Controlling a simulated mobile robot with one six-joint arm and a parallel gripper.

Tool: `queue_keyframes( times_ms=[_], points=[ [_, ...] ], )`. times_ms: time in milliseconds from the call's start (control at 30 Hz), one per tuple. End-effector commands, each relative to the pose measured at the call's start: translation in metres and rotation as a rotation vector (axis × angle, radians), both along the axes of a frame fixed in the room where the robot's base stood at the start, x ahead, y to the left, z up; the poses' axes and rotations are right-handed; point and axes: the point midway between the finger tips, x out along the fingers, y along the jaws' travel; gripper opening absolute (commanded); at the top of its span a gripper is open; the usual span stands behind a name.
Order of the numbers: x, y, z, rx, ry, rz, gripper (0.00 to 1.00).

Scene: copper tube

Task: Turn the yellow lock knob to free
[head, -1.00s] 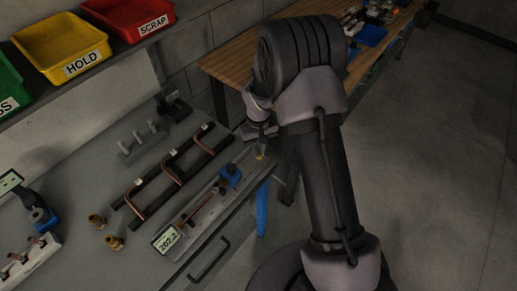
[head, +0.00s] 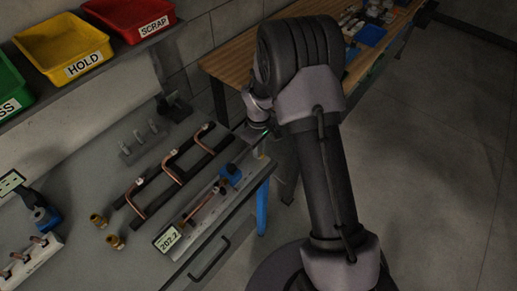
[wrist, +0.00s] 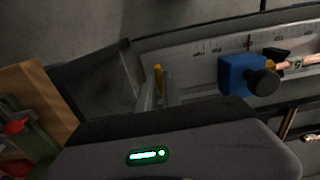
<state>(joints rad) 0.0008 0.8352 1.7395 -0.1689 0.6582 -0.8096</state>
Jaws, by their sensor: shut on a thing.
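The yellow lock knob (wrist: 158,76) shows in the wrist view as a small upright yellow piece at the end of the measuring rail. My gripper (wrist: 155,92) is shut on it, with the fingers on either side of the yellow piece. The blue slider block (head: 230,174) sits on the rail left of my gripper. In the wrist view this block (wrist: 240,75) carries a black round knob (wrist: 263,82).
The measuring fixture has a display reading 202.2 (head: 167,239). A black rack with bent copper tubes (head: 172,175) lies behind it. Two brass fittings (head: 106,230) stand at left. Yellow HOLD (head: 60,48) and red SCRAP bins (head: 130,15) sit on the shelf. A wooden bench (head: 232,68) is beyond.

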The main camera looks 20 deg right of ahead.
Motion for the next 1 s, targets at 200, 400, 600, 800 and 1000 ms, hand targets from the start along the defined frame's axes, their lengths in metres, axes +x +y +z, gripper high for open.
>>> queue_keyframes(
  times_ms=[200, 400, 600, 800, 1000],
  points=[
    [0.001, 0.000, 0.001, 0.000, -0.003, 0.006, 0.00],
    [0.001, 0.000, 0.001, 0.000, -0.003, 0.006, 0.13],
    [0.001, 0.000, 0.000, 0.000, -0.001, 0.005, 0.31],
    [0.000, 0.000, 0.001, 0.000, -0.001, 0.004, 0.31],
    [0.001, 0.000, 0.036, -0.001, -0.004, 0.005, 0.31]
  ],
)
